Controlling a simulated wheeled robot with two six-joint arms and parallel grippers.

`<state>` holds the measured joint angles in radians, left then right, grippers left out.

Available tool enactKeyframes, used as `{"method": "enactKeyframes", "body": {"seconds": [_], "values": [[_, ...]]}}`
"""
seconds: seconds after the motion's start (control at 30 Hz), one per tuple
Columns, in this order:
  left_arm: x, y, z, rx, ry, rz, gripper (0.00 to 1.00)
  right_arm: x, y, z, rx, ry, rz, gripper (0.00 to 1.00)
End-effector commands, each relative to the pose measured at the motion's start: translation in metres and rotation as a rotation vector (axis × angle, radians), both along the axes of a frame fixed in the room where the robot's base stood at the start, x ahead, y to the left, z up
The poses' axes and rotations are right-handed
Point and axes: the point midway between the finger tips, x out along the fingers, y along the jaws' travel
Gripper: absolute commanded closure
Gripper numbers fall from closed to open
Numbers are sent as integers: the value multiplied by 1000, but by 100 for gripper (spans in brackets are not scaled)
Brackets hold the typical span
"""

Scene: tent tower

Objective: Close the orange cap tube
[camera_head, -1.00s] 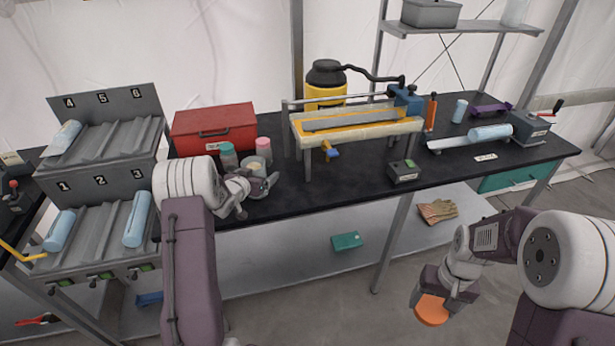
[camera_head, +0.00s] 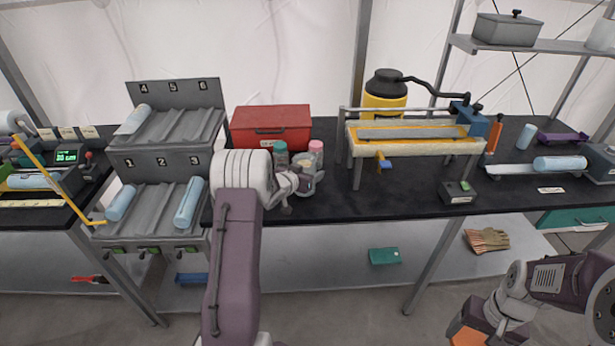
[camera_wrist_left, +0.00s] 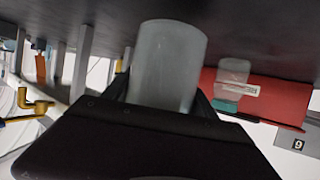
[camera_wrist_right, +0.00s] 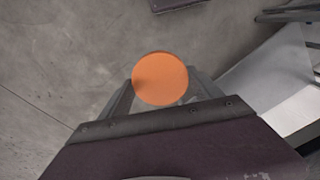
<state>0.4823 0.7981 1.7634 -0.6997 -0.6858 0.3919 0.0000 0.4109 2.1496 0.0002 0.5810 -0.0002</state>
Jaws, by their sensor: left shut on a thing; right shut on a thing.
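The tube (camera_wrist_left: 168,65) is a pale, translucent cylinder standing up between the fingers of my left gripper (camera_head: 303,186), which is shut on it. In the head view the tube (camera_head: 307,180) is small and partly hidden by the gripper, at the bench's front edge near the red box. The orange cap (camera_wrist_right: 160,79) is a flat round disc in the fingers of my right gripper (camera_wrist_right: 162,95), which is shut on it. In the head view the cap (camera_head: 468,335) is low at the right, cut by the bottom edge, well apart from the tube.
A teal-capped jar (camera_head: 281,154) and a pink-capped jar (camera_head: 316,150) stand behind the tube. The red box (camera_head: 271,128) is behind them. A yellow-and-white machine (camera_head: 415,145) stands to the right. The grey numbered rack (camera_head: 160,210) is at left. Floor lies below the cap.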

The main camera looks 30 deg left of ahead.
Motion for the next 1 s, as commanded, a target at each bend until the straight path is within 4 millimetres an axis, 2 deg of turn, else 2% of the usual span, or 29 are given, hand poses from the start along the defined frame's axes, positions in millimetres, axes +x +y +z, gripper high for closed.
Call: {"method": "enactKeyframes", "body": {"seconds": [0.2,0.33,0.47,0.8,1.0], "values": [[0,0,26,2,-3,0,79,0,0,4,0,0,0,64],[1,-15,32,1,-2,-3,79,0,0,1,0,0,0,64],[0,-33,42,1,-3,-3,79,0,0,-2,0,0,0,64],[-1,-95,78,1,-3,-4,79,0,0,-10,0,0,0,64],[-1,-113,91,0,-2,0,79,0,0,-13,0,0,0,64]]}}
